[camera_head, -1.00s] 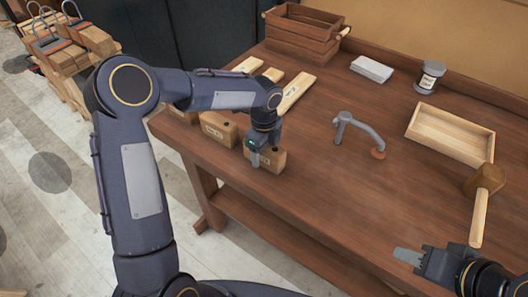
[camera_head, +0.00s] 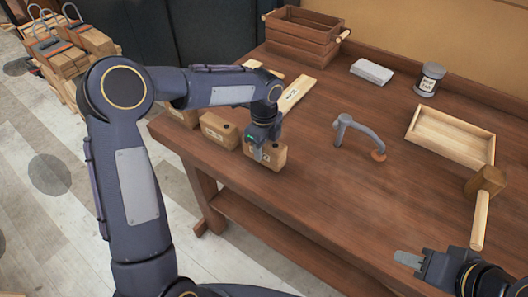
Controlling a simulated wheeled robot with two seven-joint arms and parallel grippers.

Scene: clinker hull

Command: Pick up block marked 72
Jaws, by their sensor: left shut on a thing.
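My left gripper (camera_head: 259,147) points down at the front left edge of the bench and is shut on a wooden block (camera_head: 275,155). The block has a dark hole on top and a pale label on its front. The gripper covers part of the label, so I cannot read its number for certain. A second block (camera_head: 219,130) stands just to the left, and another block (camera_head: 184,117) stands beyond it, partly behind my arm. My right gripper (camera_head: 408,259) is at the lower right, clear of the blocks; its finger opening does not show clearly.
Labelled boards (camera_head: 297,92) lie behind my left gripper. A grey clamp-like tool (camera_head: 357,132) lies mid-bench. A wooden crate (camera_head: 303,36), a jar (camera_head: 430,78), a shallow tray (camera_head: 451,137) and a mallet (camera_head: 482,203) stand around the back and right. The front middle of the bench is clear.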

